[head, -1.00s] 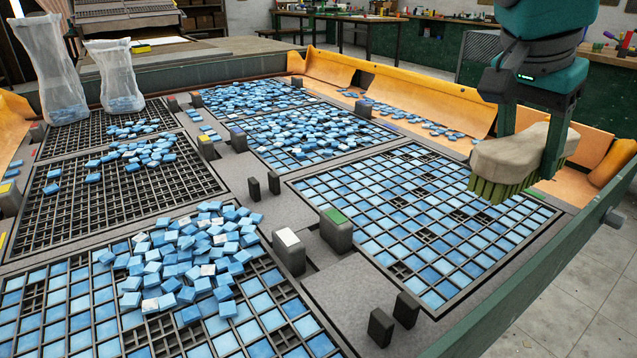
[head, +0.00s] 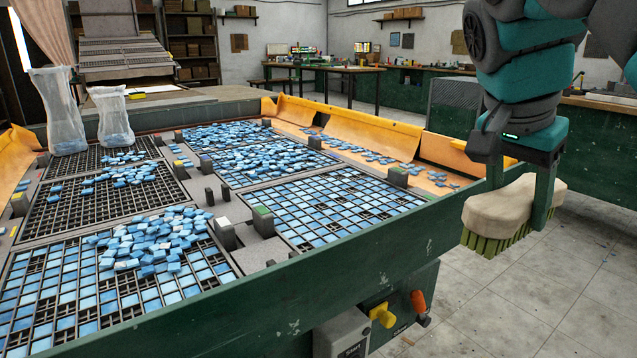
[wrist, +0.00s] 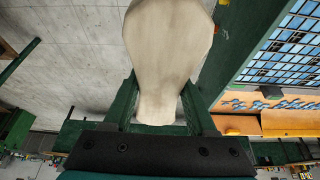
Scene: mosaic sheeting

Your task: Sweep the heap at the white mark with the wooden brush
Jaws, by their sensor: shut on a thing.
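The wooden brush (head: 505,207) has a pale wooden body and green bristles that point down. My gripper (head: 518,196) is shut on its body and holds it in the air outside the table's green side wall, over the floor. In the wrist view the brush (wrist: 166,50) lies between both fingers. The white mark (head: 222,221) is the white top of a grey block between the front grids. A heap of blue tiles (head: 150,243) lies left of it on the front left grid, with some cells filled around it and some empty.
Other blue tile heaps (head: 265,158) lie on the back grids. A green-topped block (head: 262,211) stands beside the white-marked one. Two clear bags (head: 62,110) stand at the back left. The table's green side wall (head: 300,290) runs between the brush and the grids.

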